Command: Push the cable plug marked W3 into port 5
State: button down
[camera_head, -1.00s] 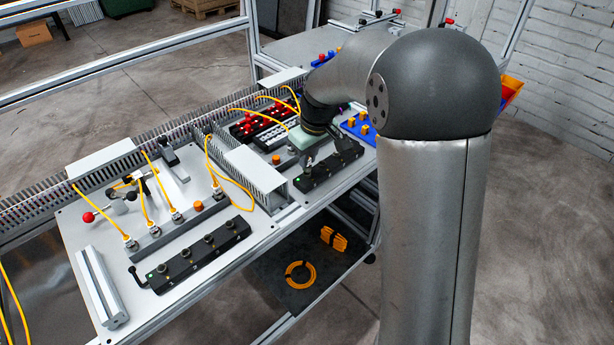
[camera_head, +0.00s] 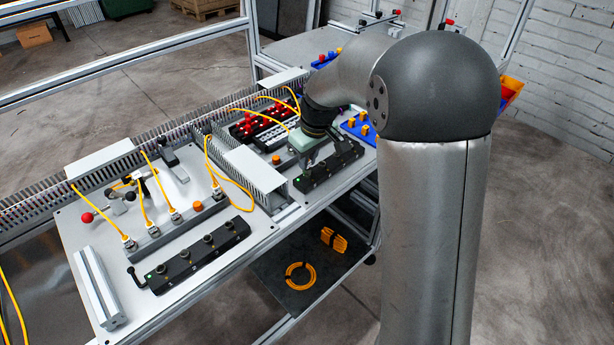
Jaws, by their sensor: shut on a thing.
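My gripper (camera_head: 309,158) is small in the head view, under the pale green housing at the end of my arm, just above the rear left part of the right black port block (camera_head: 318,178). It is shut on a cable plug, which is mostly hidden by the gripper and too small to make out. A yellow cable (camera_head: 262,112) runs towards the gripper from behind. The W3 mark and the port numbers cannot be read. I cannot tell whether the plug touches a port.
A left black block (camera_head: 198,254) with several round ports lies at the front of the bench. Behind it, a grey rail (camera_head: 160,238) holds several yellow cable plugs. A slotted grey duct (camera_head: 252,172) stands left of my gripper. Red buttons (camera_head: 250,128) and a blue tray (camera_head: 357,128) are close by.

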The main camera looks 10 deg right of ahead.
jog(key=shift+s+f, duration=0.1)
jog(key=shift+f, duration=0.3)
dwell(0.8)
jog(key=c, duration=0.9)
grip_release()
jog(key=shift+r, duration=0.1)
jog(key=shift+r, duration=0.1)
jog(key=shift+r+p, duration=2.35)
jog(key=shift+r, duration=1.35)
jog(key=s+d+m, duration=0.1)
jog(key=s+m, duration=0.1)
jog(key=s, duration=0.8)
jog(key=s+d+m+g, duration=0.1)
jog(key=s+d+m, duration=0.1)
jog(key=s, duration=0.7)
jog(key=s+d+f+m+h, duration=0.1)
jog(key=s+d+m, duration=0.1)
jog(key=s, duration=0.8)
jog(key=shift+s+d+m, duration=0.25)
jog(key=shift+s+m, duration=0.1)
jog(key=shift+m, duration=0.05)
